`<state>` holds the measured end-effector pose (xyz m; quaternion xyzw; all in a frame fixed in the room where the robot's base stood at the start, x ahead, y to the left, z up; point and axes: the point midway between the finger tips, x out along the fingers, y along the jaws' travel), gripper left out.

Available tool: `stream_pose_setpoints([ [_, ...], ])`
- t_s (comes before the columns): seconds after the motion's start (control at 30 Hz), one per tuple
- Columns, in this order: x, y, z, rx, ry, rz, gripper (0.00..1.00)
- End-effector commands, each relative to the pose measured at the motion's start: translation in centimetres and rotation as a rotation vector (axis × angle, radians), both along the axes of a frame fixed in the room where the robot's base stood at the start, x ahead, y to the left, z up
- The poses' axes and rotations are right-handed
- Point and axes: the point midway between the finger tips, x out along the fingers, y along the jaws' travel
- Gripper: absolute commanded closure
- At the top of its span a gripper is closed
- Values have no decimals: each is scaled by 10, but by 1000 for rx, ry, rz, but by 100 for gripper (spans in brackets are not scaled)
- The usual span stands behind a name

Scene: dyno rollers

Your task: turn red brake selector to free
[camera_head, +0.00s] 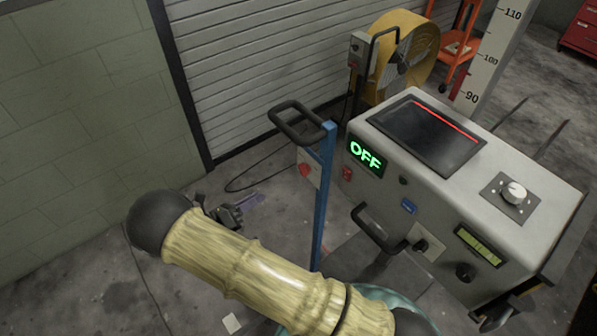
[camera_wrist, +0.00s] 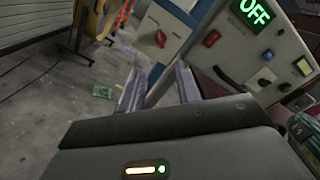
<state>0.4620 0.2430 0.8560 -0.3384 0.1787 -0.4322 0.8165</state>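A red knob (camera_head: 305,170) sits on a pale plate on the blue post, left of the console; it also shows in the wrist view (camera_wrist: 160,39). A second red control (camera_head: 347,173) is on the console front below the lit OFF sign (camera_head: 365,156); in the wrist view it looks like a tilted red handle (camera_wrist: 211,38). I cannot tell which is the brake selector, and no position labels are readable. My gripper (camera_wrist: 158,88) is open and empty, its two purple fingers apart, below both red controls in the wrist view. In the head view my gripper (camera_head: 246,204) is left of the post, partly behind my arm.
The grey console (camera_head: 450,150) has a black handle (camera_head: 378,230) and several knobs on its front. The blue post (camera_head: 323,200) with a black loop handle (camera_head: 298,122) stands before it. A yellow fan (camera_head: 405,60) is behind. Floor left of the post is mostly clear.

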Motion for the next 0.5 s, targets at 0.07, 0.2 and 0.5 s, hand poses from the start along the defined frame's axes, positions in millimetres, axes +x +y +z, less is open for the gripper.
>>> stream_pose_setpoints([
  [0.07,7,-13,2,-2,1,-6,67],
  [0.2,21,-33,2,-2,1,-6,67],
  [0.5,52,-78,2,-1,0,-8,67],
])
